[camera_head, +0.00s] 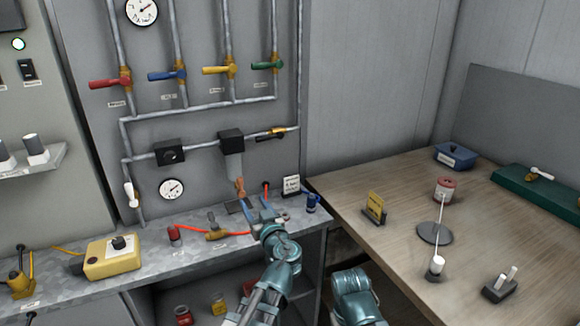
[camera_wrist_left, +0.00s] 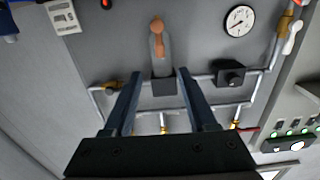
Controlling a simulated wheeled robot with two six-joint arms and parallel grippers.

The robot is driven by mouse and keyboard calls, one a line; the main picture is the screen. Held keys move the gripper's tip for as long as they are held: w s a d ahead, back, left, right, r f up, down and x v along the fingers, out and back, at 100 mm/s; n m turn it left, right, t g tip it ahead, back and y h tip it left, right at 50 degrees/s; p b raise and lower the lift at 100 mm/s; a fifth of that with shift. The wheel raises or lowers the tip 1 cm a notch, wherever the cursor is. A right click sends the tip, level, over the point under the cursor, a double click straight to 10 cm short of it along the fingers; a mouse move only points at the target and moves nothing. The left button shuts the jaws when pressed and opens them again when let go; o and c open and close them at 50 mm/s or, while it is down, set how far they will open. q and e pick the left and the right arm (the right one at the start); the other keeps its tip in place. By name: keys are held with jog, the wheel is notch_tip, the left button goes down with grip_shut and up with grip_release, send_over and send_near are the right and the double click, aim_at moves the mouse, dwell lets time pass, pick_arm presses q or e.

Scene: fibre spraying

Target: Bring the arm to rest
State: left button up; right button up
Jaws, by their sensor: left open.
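My left gripper (camera_head: 258,205) is over the grey bench at the foot of the pipe panel. Its two dark fingers stand apart in the left wrist view (camera_wrist_left: 158,74), with nothing between them. An orange-brown handle (camera_head: 240,187) on a grey part below a black box stands just beyond the fingers. The same handle shows in the wrist view (camera_wrist_left: 157,26), apart from the fingertips. A teal link of my right arm (camera_head: 355,297) shows at the bottom of the head view; its gripper is out of frame.
The grey bench (camera_head: 135,282) holds a yellow box (camera_head: 112,257), a red hose (camera_head: 232,233) and small fittings. Pipes with coloured valve handles (camera_head: 218,70) line the panel. A wooden table (camera_head: 385,255) on the right holds several items, with bare wood between them.

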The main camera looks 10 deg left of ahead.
pick_arm(q)
jog(key=s+d+f+m+g+h+p, duration=0.3)
jog(key=s+d+f+g+p, duration=0.15)
jog(key=s+f+g, duration=0.4)
jog(key=s+d+f+m+g+h+p, duration=0.1)
jog(key=s+d+f+m+g+h, duration=0.1)
jog(key=s+d, duration=0.4)
jog(key=s+d+f+m+g+h+p, duration=0.2)
jog(key=s+d+f+m+g+h, duration=0.1)
jog(key=s, duration=0.5)
jog(key=d+m+g+h, duration=0.1)
jog(key=d+m, duration=0.1)
jog(key=d, duration=0.1)
jog(key=shift+s+d+f+m, duration=0.15)
jog(key=shift+s+f+m, duration=0.05)
jog(key=shift+s+m, duration=0.2)
